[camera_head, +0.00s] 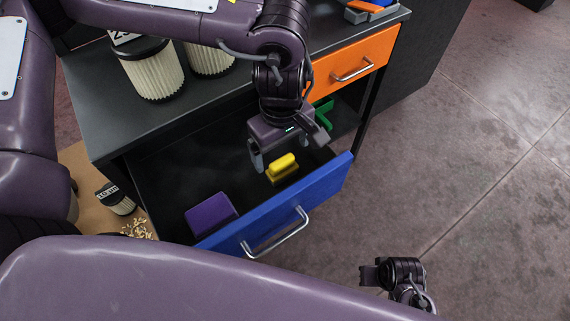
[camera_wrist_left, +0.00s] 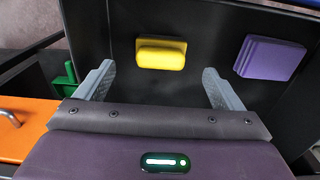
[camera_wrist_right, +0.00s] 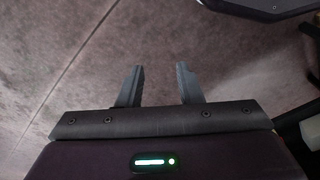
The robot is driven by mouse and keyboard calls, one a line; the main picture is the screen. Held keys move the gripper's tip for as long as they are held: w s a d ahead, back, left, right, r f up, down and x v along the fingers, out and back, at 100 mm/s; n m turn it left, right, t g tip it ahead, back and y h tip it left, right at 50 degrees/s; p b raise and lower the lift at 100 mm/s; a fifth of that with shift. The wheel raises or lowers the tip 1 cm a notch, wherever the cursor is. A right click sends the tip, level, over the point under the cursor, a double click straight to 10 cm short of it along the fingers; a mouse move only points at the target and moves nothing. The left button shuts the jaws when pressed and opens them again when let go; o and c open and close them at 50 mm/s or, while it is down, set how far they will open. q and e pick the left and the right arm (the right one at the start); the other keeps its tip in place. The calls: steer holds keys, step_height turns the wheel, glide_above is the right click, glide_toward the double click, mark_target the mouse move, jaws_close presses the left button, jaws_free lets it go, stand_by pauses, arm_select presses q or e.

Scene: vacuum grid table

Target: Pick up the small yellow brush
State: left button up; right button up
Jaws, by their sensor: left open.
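The small yellow brush (camera_head: 283,165) lies in the open blue-fronted drawer, toward its right side. In the left wrist view the brush (camera_wrist_left: 161,54) sits ahead of the fingertips, between their lines. My left gripper (camera_head: 283,158) is open and empty, above the drawer floor close to the brush; its fingers (camera_wrist_left: 157,78) stand apart on either side. I cannot tell the exact height gap. My right gripper (camera_wrist_right: 159,70) is open and empty over bare floor, away from the table; in the head view it is at the lower right (camera_head: 370,272).
A purple block (camera_head: 210,214) lies in the same drawer, left of the brush. The blue drawer front (camera_head: 275,215) with its handle bounds the near side. A green item (camera_head: 323,113) is at the right. The orange drawer (camera_head: 350,67) is shut. Filters (camera_head: 153,72) stand on the tabletop.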

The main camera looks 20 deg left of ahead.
mark_target(282, 160)
arm_select(q)
steer(key=shift+s+f, duration=0.1)
steer(key=shift+f, duration=0.45)
step_height(282, 160, down, 6)
steer(key=shift+f+b, duration=0.25)
steer(key=shift+b, duration=0.15)
steer(key=c, duration=1.1)
arm_select(e)
step_height(282, 160, up, 3)
steer(key=shift+s+a+r, duration=0.1)
steer(key=shift+a, duration=0.05)
arm_select(q)
steer(key=shift+r, duration=0.1)
steer(key=shift+r, duration=0.55)
steer(key=shift+r+p, duration=1.7)
steer(key=shift+r, duration=7.7)
arm_select(e)
step_height(282, 160, down, 10)
steer(key=s+d, duration=0.1)
steer(key=d, duration=0.1)
